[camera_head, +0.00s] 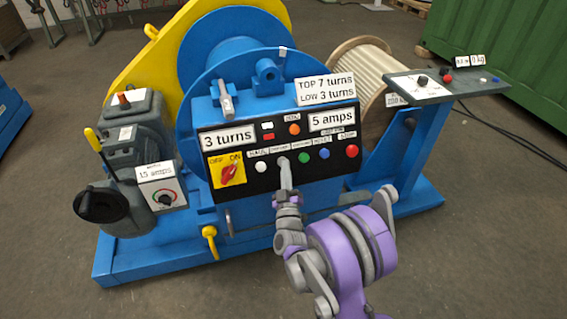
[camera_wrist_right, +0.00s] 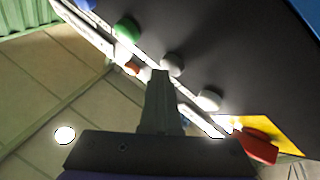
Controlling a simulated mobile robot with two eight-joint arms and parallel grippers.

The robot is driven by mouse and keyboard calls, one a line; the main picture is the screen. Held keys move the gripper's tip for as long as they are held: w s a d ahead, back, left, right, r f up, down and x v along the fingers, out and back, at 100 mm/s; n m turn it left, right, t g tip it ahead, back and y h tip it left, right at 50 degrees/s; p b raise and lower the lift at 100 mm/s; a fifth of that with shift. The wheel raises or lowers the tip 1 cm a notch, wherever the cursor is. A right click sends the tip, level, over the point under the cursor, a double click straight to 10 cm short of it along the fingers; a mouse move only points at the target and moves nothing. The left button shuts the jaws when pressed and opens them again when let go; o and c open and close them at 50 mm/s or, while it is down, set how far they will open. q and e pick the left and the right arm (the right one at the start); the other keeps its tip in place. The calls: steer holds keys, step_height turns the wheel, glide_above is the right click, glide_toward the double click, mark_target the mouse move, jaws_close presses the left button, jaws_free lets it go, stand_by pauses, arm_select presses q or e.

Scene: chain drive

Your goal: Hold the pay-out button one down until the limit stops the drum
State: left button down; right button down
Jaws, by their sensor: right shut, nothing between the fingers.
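The black control panel (camera_head: 330,172) faces me on the blue winch and carries a row of buttons. From left come a white button (camera_head: 261,167), a grey one under my fingertips, a green button (camera_head: 303,158), a blue button (camera_head: 324,153) and a red button (camera_head: 352,150). Their small labels are hard to read. My right gripper (camera_head: 284,163) is shut and empty, its tips at the grey button (camera_wrist_right: 172,64). Whether the tips press it I cannot tell. My left gripper is not in view.
A plate (camera_head: 325,90) reads TOP 7 turns, LOW 3 turns. A red rotary switch (camera_head: 232,174) sits left of the buttons. The blue drum (camera_head: 235,45) is behind the panel, a rope reel (camera_head: 350,65) to the right. A motor box (camera_head: 160,187) stands left.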

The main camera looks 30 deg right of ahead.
stand_by(0.7)
steer(key=shift+s+a+r, duration=0.2)
steer(key=shift+s+r, duration=0.2)
steer(key=shift+s, duration=0.4)
steer(key=s, duration=0.1)
steer(key=s+r, duration=0.1)
steer(key=s, duration=0.1)
steer(key=s+a+r+p, duration=0.1)
steer(key=shift+s+r, duration=0.1)
steer(key=shift+s, duration=0.1)
stand_by(0.4)
